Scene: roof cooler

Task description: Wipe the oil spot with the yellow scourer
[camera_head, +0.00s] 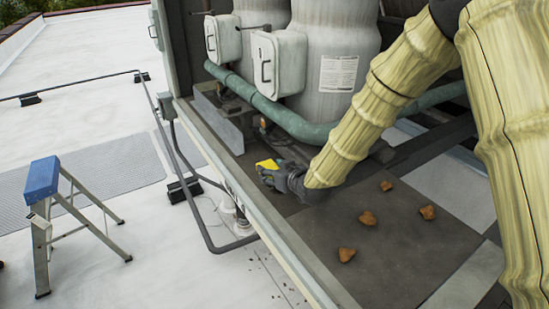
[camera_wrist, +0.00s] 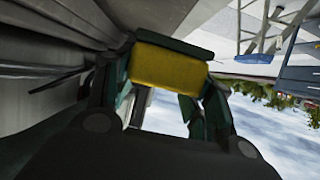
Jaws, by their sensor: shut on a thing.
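The yellow scourer (camera_head: 267,164) is held at the tip of my gripper (camera_head: 273,172), over the dark deck inside the cooler's open side. In the wrist view the scourer (camera_wrist: 168,67) sits as a yellow block between the two fingers of my gripper (camera_wrist: 165,75), which are shut on it. My sleeved arm reaches in from the right and covers part of the deck. I cannot tell whether the scourer touches the deck. No oil spot can be clearly made out; the deck near the gripper is dark and partly hidden.
Several brown lumps (camera_head: 368,218) lie on the deck to the right. A green pipe (camera_head: 290,120) and pale tanks (camera_head: 335,65) stand behind the gripper. The cooler's front ledge (camera_head: 270,235) borders the deck. A stepladder with a blue top (camera_head: 42,178) stands on the roof at left.

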